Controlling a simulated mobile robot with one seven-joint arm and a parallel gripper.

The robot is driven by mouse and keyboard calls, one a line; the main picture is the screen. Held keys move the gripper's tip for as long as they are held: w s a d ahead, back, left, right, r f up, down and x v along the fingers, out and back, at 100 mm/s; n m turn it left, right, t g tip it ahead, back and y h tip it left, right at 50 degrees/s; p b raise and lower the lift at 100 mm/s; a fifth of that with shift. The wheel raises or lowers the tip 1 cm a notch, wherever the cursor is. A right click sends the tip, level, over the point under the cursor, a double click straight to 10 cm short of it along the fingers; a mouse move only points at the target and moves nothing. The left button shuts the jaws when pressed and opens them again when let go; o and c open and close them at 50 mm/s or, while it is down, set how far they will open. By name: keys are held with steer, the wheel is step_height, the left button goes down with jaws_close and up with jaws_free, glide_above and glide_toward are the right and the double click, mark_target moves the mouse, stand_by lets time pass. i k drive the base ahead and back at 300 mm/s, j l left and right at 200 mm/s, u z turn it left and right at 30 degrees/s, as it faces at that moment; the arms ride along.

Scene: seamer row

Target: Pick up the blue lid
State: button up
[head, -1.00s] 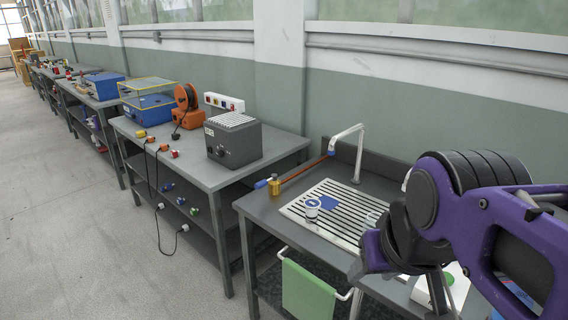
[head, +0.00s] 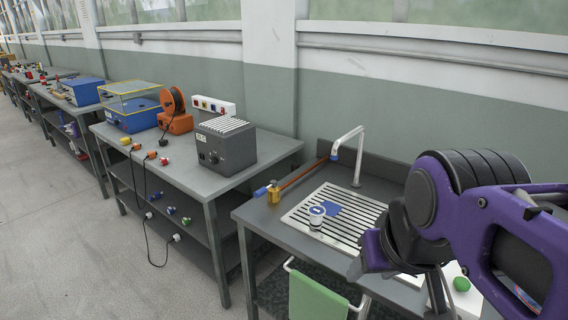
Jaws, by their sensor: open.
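A small white tub with a blue top (head: 317,217) stands on the slatted metal drainer of the sink bench. A flat blue piece (head: 333,208) lies right behind it on the slats. I cannot tell from here which of these blue parts is the lid. My gripper (head: 405,284) hangs at the lower right, over the right part of the bench, open and apart from both. Its fingers are partly cut off by the bottom edge and hide the bench behind them.
A bent white tap (head: 350,150) rises behind the drainer (head: 340,235). A brass and copper pipe tool (head: 283,187) lies left of it. A green towel (head: 316,296) hangs at the bench front. A green ball (head: 461,284) sits right of my gripper. A grey box (head: 226,145) stands on the left bench.

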mark_target(315, 211)
steer(key=i+j+z, duration=0.15)
steer(key=j, duration=0.25)
steer(key=i+j+z, duration=0.15)
steer(key=j, duration=0.25)
steer(key=i+j+z, duration=0.15)
steer(key=j, duration=0.25)
steer(key=j+z, duration=0.15)
steer(key=j, duration=0.3)
